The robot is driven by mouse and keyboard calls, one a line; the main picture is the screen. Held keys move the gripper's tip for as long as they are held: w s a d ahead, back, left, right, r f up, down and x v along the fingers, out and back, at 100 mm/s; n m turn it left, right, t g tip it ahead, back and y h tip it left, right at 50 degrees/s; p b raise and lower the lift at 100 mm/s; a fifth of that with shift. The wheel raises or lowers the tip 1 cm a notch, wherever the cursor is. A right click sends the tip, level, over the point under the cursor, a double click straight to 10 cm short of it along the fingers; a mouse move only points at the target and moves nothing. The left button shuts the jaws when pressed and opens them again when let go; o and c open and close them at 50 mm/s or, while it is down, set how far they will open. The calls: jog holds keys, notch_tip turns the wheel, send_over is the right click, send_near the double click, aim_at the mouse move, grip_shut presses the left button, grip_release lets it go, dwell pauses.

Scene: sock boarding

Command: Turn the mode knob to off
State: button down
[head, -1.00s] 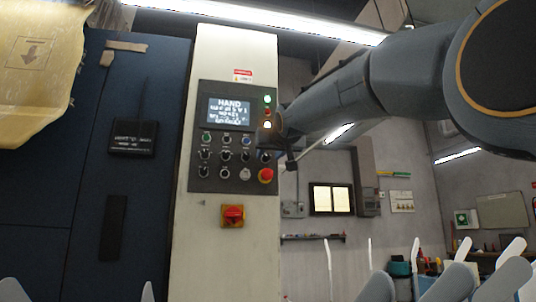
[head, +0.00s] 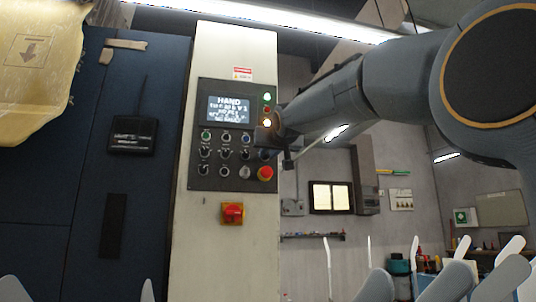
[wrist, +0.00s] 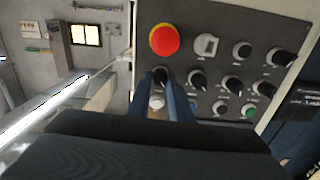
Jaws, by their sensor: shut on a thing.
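The control panel (head: 221,172) on the pale column carries a screen (head: 229,110) that reads HAND, with smaller lines too blurred to read. My gripper (head: 270,145) is at the panel's right edge, just above the red emergency stop (head: 265,173). In the wrist view, my gripper (wrist: 161,84) is shut on a black knob (wrist: 160,74), next to the emergency stop (wrist: 164,39). I take this to be the mode knob; its label and pointer are hidden or too small to read. The fingers hide part of it.
A red-and-yellow main switch (head: 232,214) is lower on the column. A dark blue cabinet (head: 60,180) stands left; open room lies to the right.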

jog(key=m+b, duration=0.1)
jog(key=m, duration=0.3)
jog(key=shift+b, duration=0.4)
jog(key=shift+d+m+b, duration=0.1)
jog(key=shift+m+b, duration=0.5)
jog(key=shift+m, duration=1.6)
jog(key=c, duration=1.6)
grip_release()
